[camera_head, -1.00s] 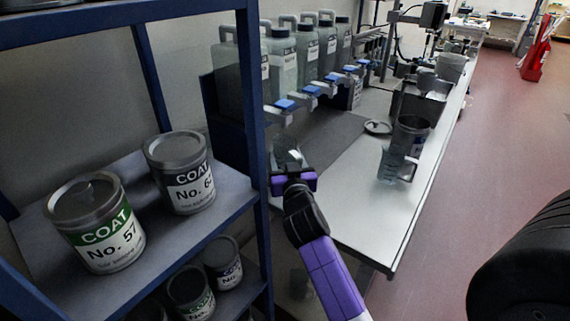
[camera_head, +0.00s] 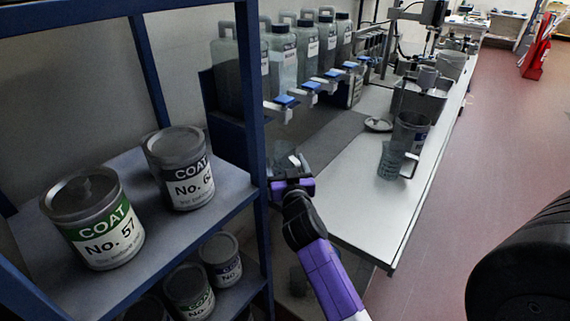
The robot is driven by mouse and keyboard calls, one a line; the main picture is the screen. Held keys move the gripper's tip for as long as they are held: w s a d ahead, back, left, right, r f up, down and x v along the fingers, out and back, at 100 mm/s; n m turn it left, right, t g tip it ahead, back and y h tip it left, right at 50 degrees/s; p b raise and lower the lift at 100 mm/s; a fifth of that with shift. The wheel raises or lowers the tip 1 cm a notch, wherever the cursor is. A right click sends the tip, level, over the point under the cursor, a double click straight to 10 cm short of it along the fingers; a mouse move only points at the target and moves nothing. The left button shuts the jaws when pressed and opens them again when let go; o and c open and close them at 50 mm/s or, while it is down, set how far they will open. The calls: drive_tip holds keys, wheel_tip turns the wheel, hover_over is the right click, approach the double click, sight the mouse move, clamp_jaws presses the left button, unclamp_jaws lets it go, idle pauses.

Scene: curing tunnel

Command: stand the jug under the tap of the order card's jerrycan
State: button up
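A clear jug (camera_head: 391,161) with a handle stands upright on the pale bench, right of centre and in front of a grey can. Several translucent jerrycans (camera_head: 283,58) stand in a row on a rack at the back. Blue-topped taps (camera_head: 286,101) stick out from them over a dark mat. Their labels are too small to read, and I cannot make out an order card. My gripper (camera_head: 287,163) is over the near left end of the bench, left of the jug and apart from it. Its fingers are too dark to show whether they are open.
A blue shelf post (camera_head: 256,130) stands close to my gripper's left. The shelf holds coat cans, No. 57 (camera_head: 103,235) and another (camera_head: 188,180). A grey can (camera_head: 411,128) and a small round dish (camera_head: 378,124) are near the jug. The bench front is clear.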

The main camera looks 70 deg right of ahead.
drive_tip(key=shift+r, duration=0.1)
drive_tip(key=shift+a, duration=0.1)
drive_tip(key=b+v, duration=0.3)
drive_tip(key=v, duration=0.9)
idle(0.4)
